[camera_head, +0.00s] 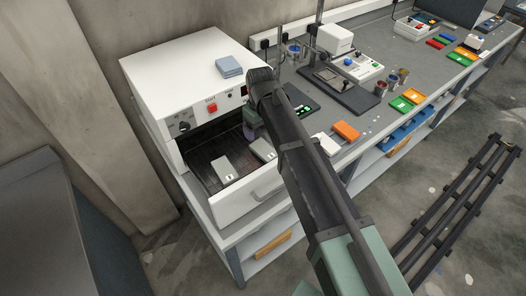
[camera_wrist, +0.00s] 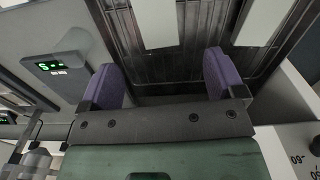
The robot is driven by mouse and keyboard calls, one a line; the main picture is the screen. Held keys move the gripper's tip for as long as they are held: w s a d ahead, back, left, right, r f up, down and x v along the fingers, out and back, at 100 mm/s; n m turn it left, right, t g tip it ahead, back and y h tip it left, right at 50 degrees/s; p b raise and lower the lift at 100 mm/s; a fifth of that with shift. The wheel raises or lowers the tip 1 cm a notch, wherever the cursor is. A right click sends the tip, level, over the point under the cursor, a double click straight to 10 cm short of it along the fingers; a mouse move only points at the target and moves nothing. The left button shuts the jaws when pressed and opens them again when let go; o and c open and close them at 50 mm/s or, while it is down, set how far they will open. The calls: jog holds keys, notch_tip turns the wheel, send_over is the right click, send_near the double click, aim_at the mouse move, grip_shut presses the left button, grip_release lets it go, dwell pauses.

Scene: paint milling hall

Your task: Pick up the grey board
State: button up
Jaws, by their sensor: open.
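Two flat light grey boards lie in the dark open drawer of a white oven (camera_head: 190,60): a left board (camera_head: 224,168) and a right board (camera_head: 263,149). Each has a small marking too small to read. Two pale boards, one near the middle (camera_wrist: 156,22) and one at the right (camera_wrist: 262,20), also show at the top of the wrist view. My gripper (camera_wrist: 161,68) is open with its purple finger pads apart, and nothing is between them. In the head view my gripper (camera_head: 251,128) is over the drawer's back right part, partly hidden by my arm.
A folded blue cloth (camera_head: 229,67) lies on the oven. The bench at right holds a scale, an orange block (camera_head: 346,131), cups and coloured panels. A dark rack (camera_head: 450,210) is at lower right.

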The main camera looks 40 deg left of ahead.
aim_at(261, 147)
jog(key=f+b, duration=0.4)
jog(key=f, duration=0.1)
jog(key=f+b, duration=0.4)
jog(key=shift+w+a+f, duration=0.15)
jog(key=shift+w+f, duration=0.05)
jog(key=shift+f, duration=0.2)
jog(key=shift+r, duration=0.25)
jog(key=c, duration=1)
